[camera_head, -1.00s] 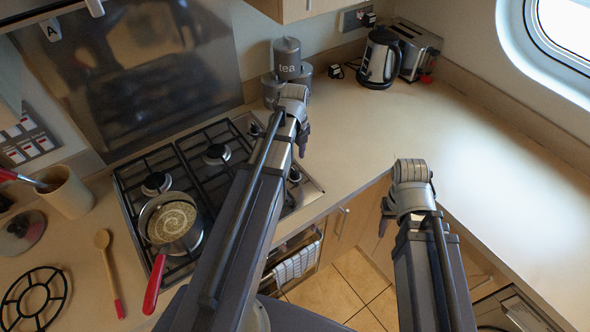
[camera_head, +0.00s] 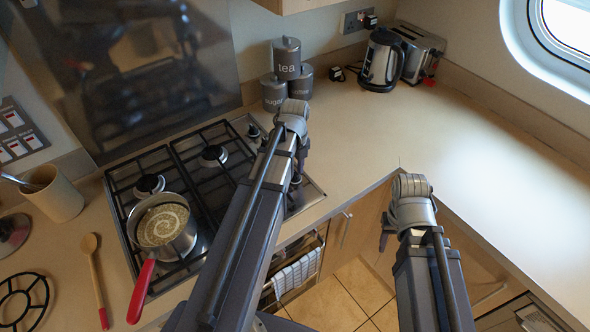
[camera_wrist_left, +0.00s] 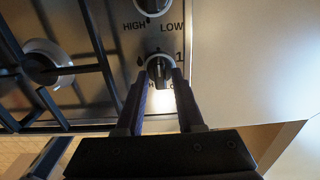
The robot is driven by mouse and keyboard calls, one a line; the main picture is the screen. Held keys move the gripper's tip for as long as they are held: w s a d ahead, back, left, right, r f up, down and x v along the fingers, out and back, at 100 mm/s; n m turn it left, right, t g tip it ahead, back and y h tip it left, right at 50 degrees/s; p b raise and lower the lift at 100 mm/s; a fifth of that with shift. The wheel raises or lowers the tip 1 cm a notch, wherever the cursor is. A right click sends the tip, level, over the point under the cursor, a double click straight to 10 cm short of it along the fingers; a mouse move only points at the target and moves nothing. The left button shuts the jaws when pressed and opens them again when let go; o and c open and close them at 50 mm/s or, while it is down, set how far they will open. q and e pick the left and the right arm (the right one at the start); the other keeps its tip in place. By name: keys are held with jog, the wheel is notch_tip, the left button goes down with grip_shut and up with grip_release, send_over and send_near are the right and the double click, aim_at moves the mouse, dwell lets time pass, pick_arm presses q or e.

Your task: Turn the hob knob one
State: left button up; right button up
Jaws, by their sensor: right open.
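The hob knob marked 1 (camera_wrist_left: 158,68) is a dark knob on the steel hob panel, between the fingertips of my left gripper (camera_wrist_left: 162,76). The left wrist view does not show clearly whether the fingers press on it. In the head view my left gripper (camera_head: 299,160) points down at the right side of the gas hob (camera_head: 317,193), and its arm hides part of the panel. Another knob (camera_wrist_left: 152,6) shows beyond, and a knob (camera_head: 254,130) shows at the hob's far corner. My right gripper (camera_head: 385,238) is open and empty by the counter's inner corner.
A pan (camera_head: 178,240) with a red handle stands on the left burners, handle towards me. Canisters (camera_head: 287,60) stand behind the hob, with a kettle (camera_head: 381,62) and toaster (camera_head: 422,52) further right. The right counter (camera_head: 480,150) is clear.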

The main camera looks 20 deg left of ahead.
pick_arm(q)
grip_shut()
